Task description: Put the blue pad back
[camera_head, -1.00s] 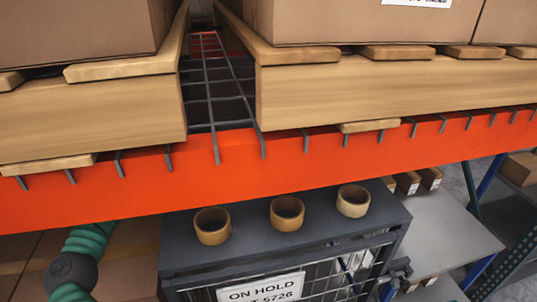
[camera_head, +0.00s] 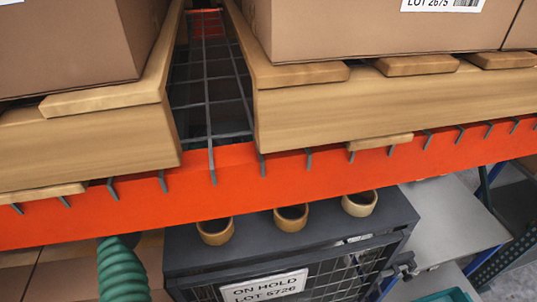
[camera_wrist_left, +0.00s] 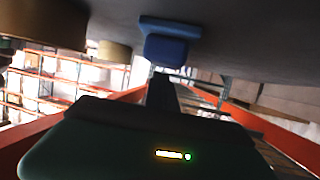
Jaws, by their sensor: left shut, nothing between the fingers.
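In the left wrist view, a blue pad (camera_wrist_left: 170,45) shows at the top centre, against a dark flat surface (camera_wrist_left: 245,40). It has a flat lip and a darker block part. My left gripper (camera_wrist_left: 161,92) is shut and empty; its dark fingers point toward the pad. I cannot tell whether they touch it. My left arm's green sleeve shows at the lower left of the head view, but its gripper is hidden there. The pad is not visible in the head view. My right gripper is in neither view.
Three tape rolls (camera_head: 291,217) stand on a dark wire cage (camera_head: 334,225) labelled on hold. An orange beam (camera_head: 330,180) with pallets and cartons (camera_head: 370,25) crosses in front. A grey table (camera_head: 450,225) and part of a teal container (camera_head: 448,295) are at right.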

